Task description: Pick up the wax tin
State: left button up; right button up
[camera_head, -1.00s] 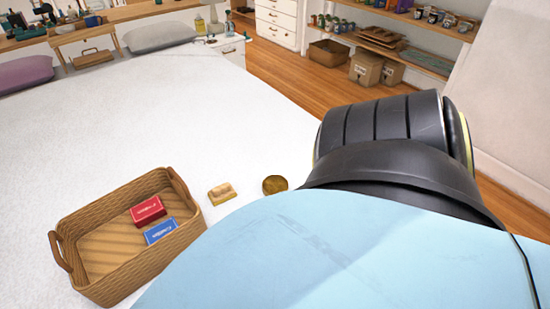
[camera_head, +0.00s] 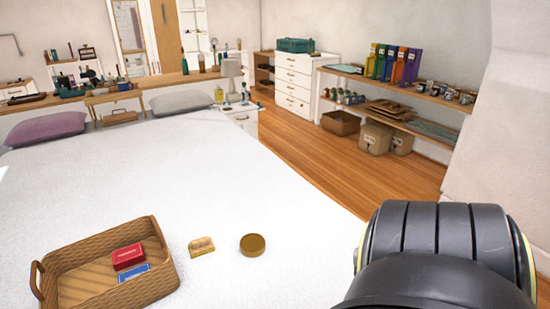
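A round, flat, gold-brown tin (camera_head: 253,245), which looks like the wax tin, lies on the white bed (camera_head: 250,175). It is to the right of a small tan block-like object (camera_head: 201,246) and apart from it. The tin is now fully visible. A dark, ribbed part of my own arm fills the lower right of the view, right of the tin and apart from it. Neither of my grippers shows in this view.
A wicker basket (camera_head: 170,272) at the lower left holds a red box (camera_head: 128,257) and a blue box (camera_head: 134,273). Pillows (camera_head: 180,103) lie at the bed's far end. Wooden floor (camera_head: 330,170) and shelves (camera_head: 400,90) lie beyond the bed's right side.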

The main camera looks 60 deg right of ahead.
aim_at(252, 245)
jog(key=z, duration=0.85)
jog(key=i, duration=0.4)
jog(key=z, duration=1.1)
